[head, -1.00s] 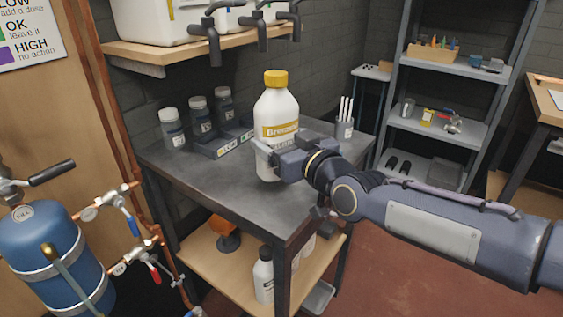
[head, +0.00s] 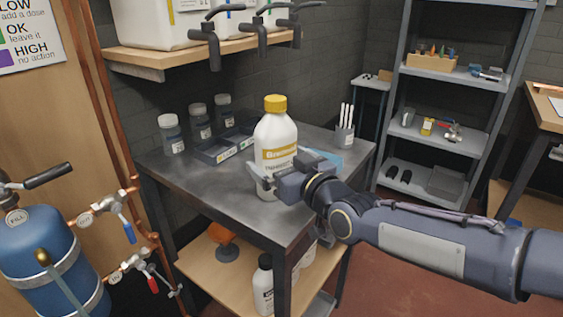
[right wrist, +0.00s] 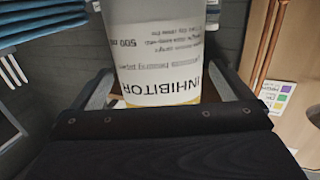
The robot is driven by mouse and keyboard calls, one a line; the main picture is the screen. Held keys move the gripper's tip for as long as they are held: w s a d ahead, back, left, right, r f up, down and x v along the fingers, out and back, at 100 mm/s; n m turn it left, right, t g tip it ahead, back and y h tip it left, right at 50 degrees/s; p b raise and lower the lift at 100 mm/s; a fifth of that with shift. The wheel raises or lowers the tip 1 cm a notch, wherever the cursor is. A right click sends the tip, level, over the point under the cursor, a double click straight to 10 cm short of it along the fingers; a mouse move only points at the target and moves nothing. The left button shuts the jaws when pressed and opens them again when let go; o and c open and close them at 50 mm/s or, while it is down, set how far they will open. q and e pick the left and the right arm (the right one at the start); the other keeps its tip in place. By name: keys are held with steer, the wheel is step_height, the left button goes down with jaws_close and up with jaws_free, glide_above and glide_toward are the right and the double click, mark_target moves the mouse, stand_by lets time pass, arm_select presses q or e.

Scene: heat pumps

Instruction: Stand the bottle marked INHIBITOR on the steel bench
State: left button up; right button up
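The INHIBITOR bottle (head: 276,135) is white with a yellow cap and stands upright over the steel bench (head: 222,184), near its front edge. Its base is low at the bench top; I cannot tell for sure whether it touches. My right gripper (head: 264,184) is around its lower body, its fingers against both sides. In the right wrist view, the bottle (right wrist: 162,60) fills the space between the fingers, with the word INHIBITOR readable upside down. My left gripper is not in view.
Several grey-lidded jars (head: 200,122) and a dark compartment tray (head: 222,150) stand at the back left of the bench. A blue folded cloth (head: 328,160) lies behind my gripper. A cup of white sticks (head: 345,134) is at the back right. Taps (head: 262,35) overhang behind.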

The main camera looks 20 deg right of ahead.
steer(key=shift+r+p, duration=0.3)
steer(key=f+v, duration=0.1)
steer(key=v, duration=1.1)
steer(key=s+d+f+m+g+h, duration=0.1)
steer(key=s+f+m+g, duration=0.4)
steer(key=s+f+g, duration=0.6)
steer(key=s+f, duration=0.5)
steer(key=f, duration=0.1)
steer(key=shift+f, duration=0.2)
step_height(320, 180, up, 22)
steer(key=p, duration=2.2)
